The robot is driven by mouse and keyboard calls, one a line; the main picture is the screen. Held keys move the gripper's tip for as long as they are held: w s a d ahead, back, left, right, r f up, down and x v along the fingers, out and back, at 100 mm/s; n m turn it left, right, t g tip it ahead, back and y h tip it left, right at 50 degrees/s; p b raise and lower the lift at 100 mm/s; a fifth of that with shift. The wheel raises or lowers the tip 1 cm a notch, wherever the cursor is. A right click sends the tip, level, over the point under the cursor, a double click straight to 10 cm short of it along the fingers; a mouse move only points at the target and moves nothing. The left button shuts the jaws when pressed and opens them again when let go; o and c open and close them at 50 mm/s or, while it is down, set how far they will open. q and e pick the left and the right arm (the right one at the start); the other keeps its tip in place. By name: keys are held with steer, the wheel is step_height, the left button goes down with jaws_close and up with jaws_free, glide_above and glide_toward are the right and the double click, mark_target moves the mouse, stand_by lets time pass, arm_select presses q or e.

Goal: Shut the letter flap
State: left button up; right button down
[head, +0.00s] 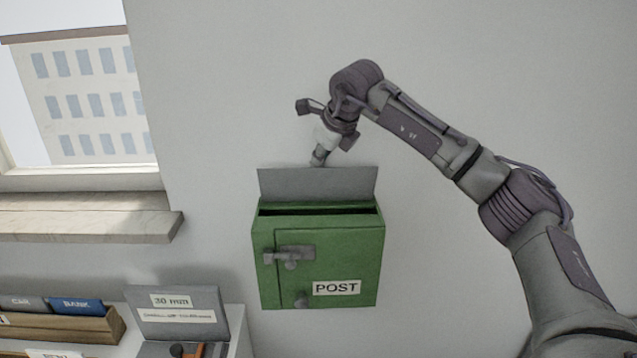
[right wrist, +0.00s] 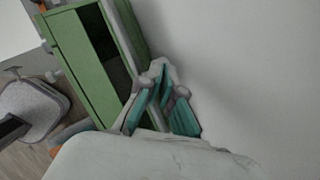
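The green post box (head: 345,255) hangs on the wall in the middle of the head view. Its grey letter flap (head: 285,184) stands up at the back of the top, and the dark slot (head: 318,209) below it is open. My right gripper (head: 318,160) points down at the flap's upper edge, near its middle; the flap hides part of the tip. In the right wrist view, my gripper's teal-padded fingers (right wrist: 160,88) look closed together beside the grey flap (right wrist: 127,30), with nothing seen between them. I cannot tell whether they touch it. My left gripper is not in view.
The box front has a grey latch (head: 289,254) and a POST label (head: 337,288). A window sill (head: 90,222) juts out at the left. Below it are a wooden file holder (head: 75,328) and a grey sign (head: 178,312). The wall around the box is clear.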

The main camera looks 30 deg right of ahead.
mark_target(321, 176)
steer(key=shift+g, duration=0.3)
steer(key=shift+s+a+f+b, duration=0.3)
steer(key=shift+s+f+b, duration=0.15)
steer(key=shift+s+f, duration=0.3)
steer(key=shift+s+a+f+b, duration=0.25)
steer(key=shift+s+f+b, duration=0.15)
steer(key=shift+s+f, duration=0.25)
steer(key=shift+s+a+f+b, duration=0.15)
steer(key=shift+s+a+b, duration=0.1)
steer(key=shift+s+b, duration=0.3)
steer(key=shift+s+a+f+b, duration=0.15)
steer(key=shift+s+a+b, duration=0.2)
steer(key=shift+s, duration=0.3)
steer(key=shift+s+a+f+b, duration=0.15)
steer(key=shift+s+b, duration=0.3)
step_height(321, 176, up, 8)
steer(key=w+p, duration=0.1)
steer(key=p, duration=0.5)
steer(key=shift+w, duration=0.15)
steer(key=shift+f, duration=0.1)
